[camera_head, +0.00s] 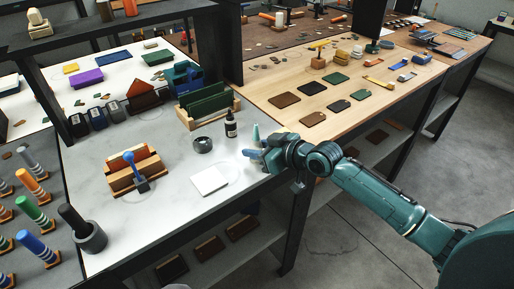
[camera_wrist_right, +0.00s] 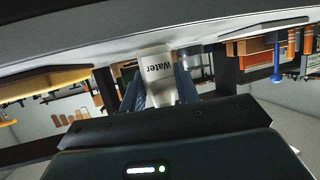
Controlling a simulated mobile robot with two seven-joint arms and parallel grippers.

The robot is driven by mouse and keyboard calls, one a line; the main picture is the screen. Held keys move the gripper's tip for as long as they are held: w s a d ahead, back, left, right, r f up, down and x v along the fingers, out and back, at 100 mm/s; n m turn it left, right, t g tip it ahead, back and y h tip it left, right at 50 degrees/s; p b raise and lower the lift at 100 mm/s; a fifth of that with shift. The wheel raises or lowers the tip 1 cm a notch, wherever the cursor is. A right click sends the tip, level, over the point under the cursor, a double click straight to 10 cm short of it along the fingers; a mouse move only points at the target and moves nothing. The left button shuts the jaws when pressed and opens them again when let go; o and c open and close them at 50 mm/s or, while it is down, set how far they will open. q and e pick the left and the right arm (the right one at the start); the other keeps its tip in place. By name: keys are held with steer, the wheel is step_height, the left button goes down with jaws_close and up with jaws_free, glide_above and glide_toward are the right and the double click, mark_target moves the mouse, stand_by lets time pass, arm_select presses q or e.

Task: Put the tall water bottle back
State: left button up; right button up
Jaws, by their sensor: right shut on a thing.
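The tall water bottle (camera_wrist_right: 159,80) is pale, with a dark "Water" label that reads upside down in the right wrist view. It sits between the two blue fingers of my right gripper (camera_wrist_right: 160,92), which is shut on it. In the head view my right gripper (camera_head: 256,155) is at the right edge of the white counter (camera_head: 190,225), low by the surface. There the hand and fingers hide most of the bottle, and I cannot tell whether it touches the counter. My left gripper is not in view.
A dark dropper bottle (camera_head: 231,125) stands just left of the gripper. A mortar (camera_head: 89,236) is at front left. The front middle of the counter is clear.

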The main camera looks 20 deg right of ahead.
steer(key=o, duration=1)
steer(key=shift+f, duration=0.1)
steer(key=shift+s+d+r, duration=0.15)
steer(key=shift+r, duration=0.05)
steer(key=v, duration=1.1)
steer(key=s+a+f+m+h, duration=0.1)
steer(key=s+a+f, duration=0.1)
steer(key=s+f, duration=0.3)
steer(key=s+a+f+m+h, duration=0.1)
steer(key=s+a+f, duration=0.2)
steer(key=s+f, duration=0.3)
steer(key=s+a+f+m+h, duration=0.1)
steer(key=s+a+f, duration=0.2)
steer(key=s+f, duration=0.3)
steer(key=shift+a+f+m+h, duration=0.2)
steer(key=shift+f+m+h, duration=0.2)
steer(key=shift+f, duration=0.95)
